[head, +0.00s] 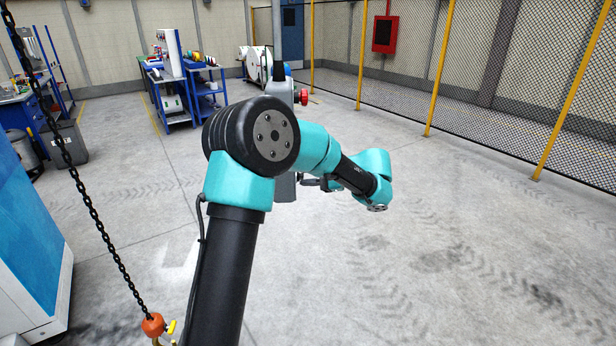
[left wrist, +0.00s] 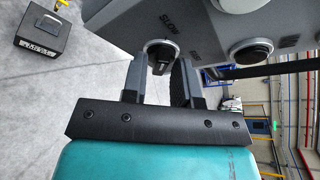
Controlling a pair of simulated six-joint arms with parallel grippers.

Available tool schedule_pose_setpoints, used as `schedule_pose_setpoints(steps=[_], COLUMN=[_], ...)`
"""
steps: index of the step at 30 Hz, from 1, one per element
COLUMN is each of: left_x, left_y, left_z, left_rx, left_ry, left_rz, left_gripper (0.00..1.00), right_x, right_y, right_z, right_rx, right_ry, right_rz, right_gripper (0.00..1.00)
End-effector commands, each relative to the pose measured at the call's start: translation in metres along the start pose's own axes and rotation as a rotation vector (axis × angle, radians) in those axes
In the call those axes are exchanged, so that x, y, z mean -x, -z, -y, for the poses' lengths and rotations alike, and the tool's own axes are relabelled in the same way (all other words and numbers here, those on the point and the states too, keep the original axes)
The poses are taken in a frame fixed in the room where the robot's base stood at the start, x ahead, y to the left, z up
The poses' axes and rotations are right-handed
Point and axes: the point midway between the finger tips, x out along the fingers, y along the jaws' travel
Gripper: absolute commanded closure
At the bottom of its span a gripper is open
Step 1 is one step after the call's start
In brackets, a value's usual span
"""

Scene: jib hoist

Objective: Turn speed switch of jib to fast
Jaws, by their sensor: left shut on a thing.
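A grey control box (left wrist: 210,20) fills the top of the left wrist view. It has a round dark switch (left wrist: 158,46) with a light ring; a SLOW label is printed beside it, and another small label is too blurred to read. My left gripper (left wrist: 162,72) is shut on this switch, one finger on each side. Which way the switch points, I cannot tell. In the head view, a grey post (head: 281,88) with a red knob (head: 303,97) stands behind my left arm, which hides much of it. My right gripper is not in view.
A second round control (left wrist: 250,50) sits on the same box, right of the fingers. A chain with an orange hook (head: 153,325) hangs at the left. A blue cabinet (head: 30,240) stands at left. The floor on the right is clear up to the mesh fence (head: 500,70).

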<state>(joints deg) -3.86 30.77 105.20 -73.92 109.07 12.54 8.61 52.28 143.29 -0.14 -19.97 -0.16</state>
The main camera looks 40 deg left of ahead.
Motion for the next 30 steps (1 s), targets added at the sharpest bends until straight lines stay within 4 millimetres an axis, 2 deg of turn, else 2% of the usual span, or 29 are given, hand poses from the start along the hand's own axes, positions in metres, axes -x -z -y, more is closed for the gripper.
schedule_pose_setpoints(steps=[16, 30], left_x=[-0.0012, -0.0019], left_y=[0.0001, 0.0005], left_z=[0.0003, 0.0018], left_rx=[-0.054, -0.34], left_ry=[-0.026, -0.146], left_rz=[0.002, 0.002], left_gripper=[0.97, 0.97], right_x=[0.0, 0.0], right_y=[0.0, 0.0], right_z=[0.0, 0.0], right_rx=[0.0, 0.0], right_ry=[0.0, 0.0], right_rz=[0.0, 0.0], right_gripper=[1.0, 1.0])
